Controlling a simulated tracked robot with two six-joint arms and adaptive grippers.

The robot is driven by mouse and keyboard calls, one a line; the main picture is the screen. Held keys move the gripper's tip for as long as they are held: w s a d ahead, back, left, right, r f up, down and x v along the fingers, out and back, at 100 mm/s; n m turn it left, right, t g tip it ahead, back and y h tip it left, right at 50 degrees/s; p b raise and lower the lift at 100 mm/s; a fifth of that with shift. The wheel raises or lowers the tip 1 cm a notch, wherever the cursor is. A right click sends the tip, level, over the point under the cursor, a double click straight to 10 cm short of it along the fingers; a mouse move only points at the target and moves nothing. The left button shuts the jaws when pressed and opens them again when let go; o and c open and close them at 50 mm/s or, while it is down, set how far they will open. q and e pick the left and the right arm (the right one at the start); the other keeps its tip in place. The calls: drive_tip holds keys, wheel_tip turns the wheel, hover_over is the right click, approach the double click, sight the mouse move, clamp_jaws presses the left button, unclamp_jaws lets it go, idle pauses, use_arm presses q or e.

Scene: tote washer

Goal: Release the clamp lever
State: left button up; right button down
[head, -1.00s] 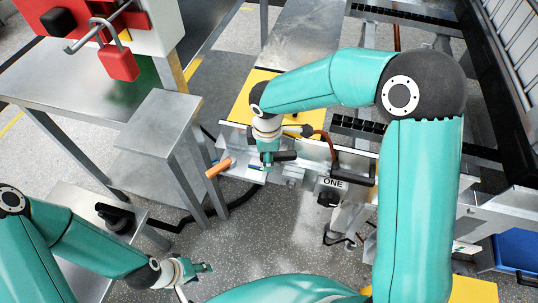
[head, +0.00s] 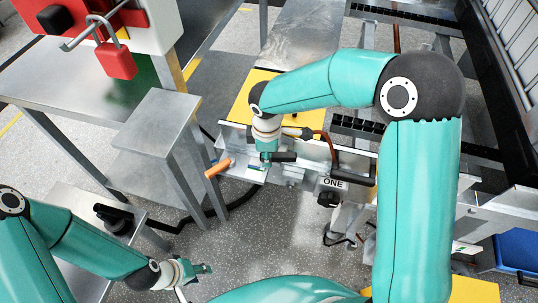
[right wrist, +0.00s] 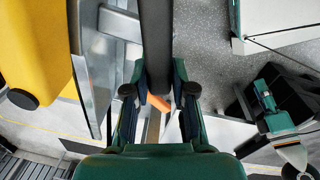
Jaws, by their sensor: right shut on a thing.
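The dark bar also shows just right of the gripper in the head view (head: 285,157). An orange handle (head: 217,168) sticks out left of the gripper; part of it shows beyond the fingers in the wrist view. My left gripper (head: 200,269) is low at the left, away from the fixture; its finger opening is unclear.
A grey metal stand (head: 157,120) is to the left. A red padlock (head: 116,60) hangs from a cabinet at upper left. Open floor lies below the fixture.

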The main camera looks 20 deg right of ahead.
drive_tip(key=shift+w+d+f+m+b, duration=0.15)
drive_tip(key=shift+m+b, duration=0.15)
drive_tip(key=shift+m, duration=0.3)
drive_tip(key=shift+w+a+r+m+b, duration=0.15)
drive_tip(key=shift+m+b, duration=0.15)
drive_tip(key=shift+m, duration=0.3)
drive_tip(key=shift+w+d+r+m, duration=0.1)
drive_tip(key=shift+w+d+m, duration=0.1)
drive_tip(key=shift+m, duration=0.5)
drive_tip(key=c, duration=1)
unclamp_jaws()
drive_tip(key=shift+s, duration=0.1)
drive_tip(key=shift+o, duration=0.2)
wheel_tip(320, 180, up, 12)
drive_tip(key=s, duration=0.1)
drive_tip(key=shift+a, duration=0.15)
